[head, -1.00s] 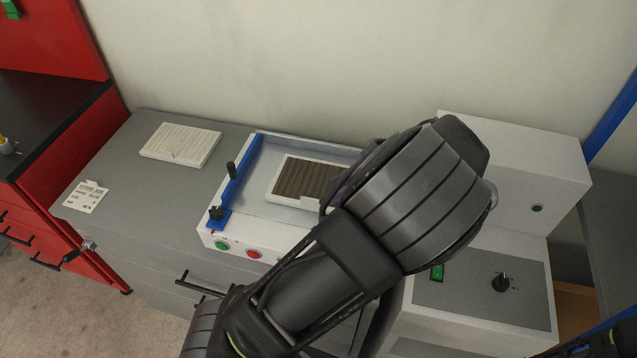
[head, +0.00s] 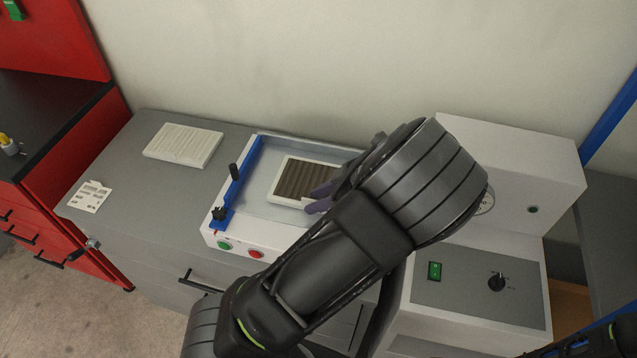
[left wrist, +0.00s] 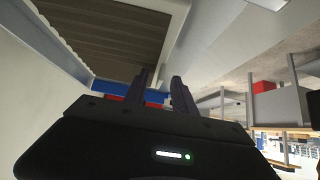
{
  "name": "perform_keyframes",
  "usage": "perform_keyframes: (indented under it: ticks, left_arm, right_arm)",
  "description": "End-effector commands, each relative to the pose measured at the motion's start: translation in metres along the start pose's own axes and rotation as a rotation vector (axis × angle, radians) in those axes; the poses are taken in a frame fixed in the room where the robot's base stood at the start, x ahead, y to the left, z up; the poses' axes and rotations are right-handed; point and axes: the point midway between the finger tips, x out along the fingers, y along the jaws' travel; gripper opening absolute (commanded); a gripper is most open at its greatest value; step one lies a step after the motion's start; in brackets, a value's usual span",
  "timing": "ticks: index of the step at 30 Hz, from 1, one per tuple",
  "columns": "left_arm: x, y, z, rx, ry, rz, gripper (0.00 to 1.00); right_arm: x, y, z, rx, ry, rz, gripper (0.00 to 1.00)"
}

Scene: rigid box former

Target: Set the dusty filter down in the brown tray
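The dusty filter (head: 305,180), a white frame with brown pleats, lies flat in the recess of the white machine (head: 262,215). It fills the upper left of the left wrist view (left wrist: 110,45). My left gripper (head: 322,198) is at the filter's right side in the head view, its purple-grey fingers close to the frame; I cannot tell whether they touch it. In the left wrist view the two fingers (left wrist: 160,92) stand apart with nothing between them. My forearm hides the recess's right part. I cannot make out a brown tray for certain. My right gripper is not in view.
A clean white filter (head: 183,145) and a label card (head: 90,196) lie on the grey counter (head: 140,215). A blue bar (head: 236,182) with black knobs edges the recess. A white switch box (head: 480,280) stands right. A brown surface (head: 570,302) shows low beyond it.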

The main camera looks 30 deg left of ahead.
Motion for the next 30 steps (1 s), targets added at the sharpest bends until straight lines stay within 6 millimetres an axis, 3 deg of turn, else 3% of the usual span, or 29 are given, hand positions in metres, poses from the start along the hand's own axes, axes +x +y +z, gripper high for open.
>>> perform_keyframes:
  ticks: [15, 27, 30]
  left_arm:
    - [-0.0004, 0.0002, 0.0003, 0.0, -0.001, 0.001, 0.32]
    - [-0.0005, 0.0002, 0.0003, -0.001, -0.001, 0.001, 0.0]
    - [-0.0005, 0.0002, 0.0003, -0.001, -0.001, 0.001, 0.0]
  right_arm:
    - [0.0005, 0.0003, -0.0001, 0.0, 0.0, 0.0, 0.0]
    - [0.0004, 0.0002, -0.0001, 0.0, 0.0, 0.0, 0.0]
    - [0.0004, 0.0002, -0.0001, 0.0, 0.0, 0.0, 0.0]
